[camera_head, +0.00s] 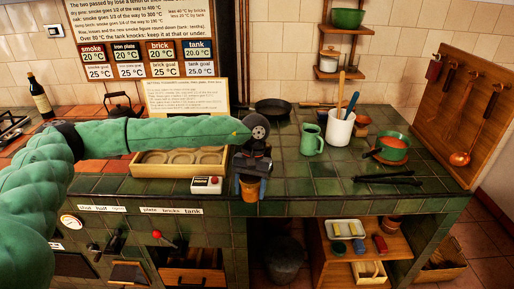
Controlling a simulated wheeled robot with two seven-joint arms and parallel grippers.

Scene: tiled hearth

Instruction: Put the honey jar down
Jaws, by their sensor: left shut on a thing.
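My left arm reaches in from the left, and my left gripper (251,184) points down near the front edge of the tiled counter (310,185). It is shut on the honey jar (250,194), a small orange-brown shape showing between the fingers. The fingers hide the upper part of the jar. I cannot tell whether its base touches the counter or is a little above it. My right gripper is not in view.
A green mug (311,140), white utensil crock (339,131), green pot (392,149) and black tool (388,179) are right. Tiles between are clear.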

